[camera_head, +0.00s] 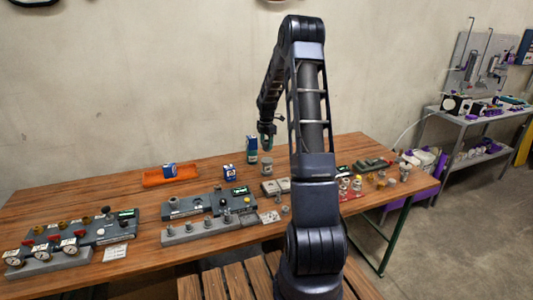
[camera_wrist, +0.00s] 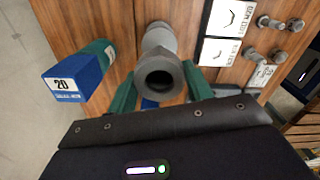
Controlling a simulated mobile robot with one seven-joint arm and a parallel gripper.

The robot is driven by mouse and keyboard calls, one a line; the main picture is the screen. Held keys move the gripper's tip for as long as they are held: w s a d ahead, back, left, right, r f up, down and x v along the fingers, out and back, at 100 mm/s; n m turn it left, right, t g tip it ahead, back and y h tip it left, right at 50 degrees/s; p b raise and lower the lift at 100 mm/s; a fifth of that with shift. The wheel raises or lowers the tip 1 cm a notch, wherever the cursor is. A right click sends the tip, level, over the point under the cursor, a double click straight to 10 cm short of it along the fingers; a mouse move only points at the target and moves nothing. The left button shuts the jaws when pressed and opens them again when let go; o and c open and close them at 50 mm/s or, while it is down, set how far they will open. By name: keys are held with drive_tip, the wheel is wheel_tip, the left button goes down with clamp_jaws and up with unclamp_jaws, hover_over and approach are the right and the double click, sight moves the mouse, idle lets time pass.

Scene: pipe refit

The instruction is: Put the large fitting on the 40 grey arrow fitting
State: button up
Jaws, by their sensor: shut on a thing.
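My gripper (camera_wrist: 158,92) is shut on a grey metal fitting (camera_wrist: 160,76) with a hex-shaped collar and an open bore, seen in the wrist view between its green fingers. This looks like the large fitting; its far end points away from the camera. In the head view my gripper (camera_head: 267,140) is above the back middle of the table, and a grey cylindrical piece (camera_head: 266,168) shows below it. I cannot pick out the 40 grey arrow fitting. Two white cards with arrow marks (camera_wrist: 230,17) lie right of the held fitting, their lettering too small to read surely.
A blue and green container marked 20 (camera_wrist: 78,78) stands close left of the held fitting. Several small metal fittings (camera_wrist: 278,24) lie to the right. Grey fixture boards (camera_head: 195,205) with parts and an orange tray (camera_head: 172,176) occupy the wooden table (camera_head: 90,195).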

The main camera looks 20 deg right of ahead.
drive_tip(key=shift+f, duration=2.8)
drive_tip(key=o, duration=1)
drive_tip(key=shift+f, duration=0.15)
